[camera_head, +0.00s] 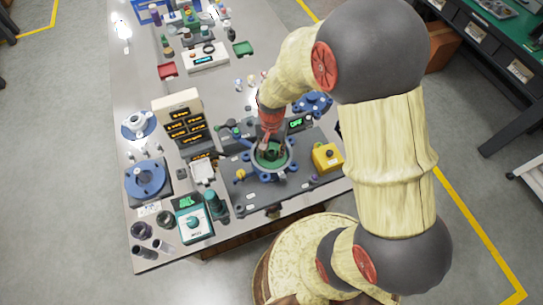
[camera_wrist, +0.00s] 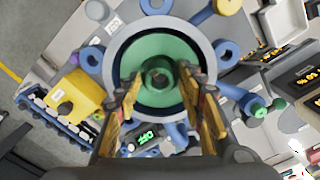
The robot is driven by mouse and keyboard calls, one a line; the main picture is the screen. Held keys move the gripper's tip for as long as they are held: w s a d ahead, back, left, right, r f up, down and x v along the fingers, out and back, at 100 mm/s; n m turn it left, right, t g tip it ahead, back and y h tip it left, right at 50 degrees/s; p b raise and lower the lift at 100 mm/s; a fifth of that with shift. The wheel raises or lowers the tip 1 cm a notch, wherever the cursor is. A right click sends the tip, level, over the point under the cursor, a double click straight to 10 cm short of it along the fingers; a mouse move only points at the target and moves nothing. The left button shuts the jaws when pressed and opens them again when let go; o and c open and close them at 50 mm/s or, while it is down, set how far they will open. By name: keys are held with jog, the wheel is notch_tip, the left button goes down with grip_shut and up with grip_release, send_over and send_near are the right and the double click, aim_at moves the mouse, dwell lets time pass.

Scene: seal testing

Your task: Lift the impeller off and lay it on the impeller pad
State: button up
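A round green part with a raised central hub, which looks like the impeller (camera_wrist: 158,46), sits inside the ring of the blue-grey housing. It also shows in the head view (camera_head: 271,156), partly covered by my arm. My gripper (camera_wrist: 160,88) is open above it, with one finger on each side of the hub. I see nothing between the fingers except the hub below; whether they touch the green part I cannot tell. The impeller pad is not clearly identifiable. A blue round plate (camera_head: 147,180) and a white part on a blue base (camera_head: 137,124) stand at the left.
Blue knobs and lugs surround the housing. A yellow box with a dark button (camera_head: 327,158) stands close on its right, and a small green-lit display (camera_head: 297,123) behind it. A stacked display unit (camera_head: 182,122) and a teal device (camera_head: 192,219) stand left. Small cups fill the front left corner.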

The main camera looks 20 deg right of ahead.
grip_shut()
dwell(0.6)
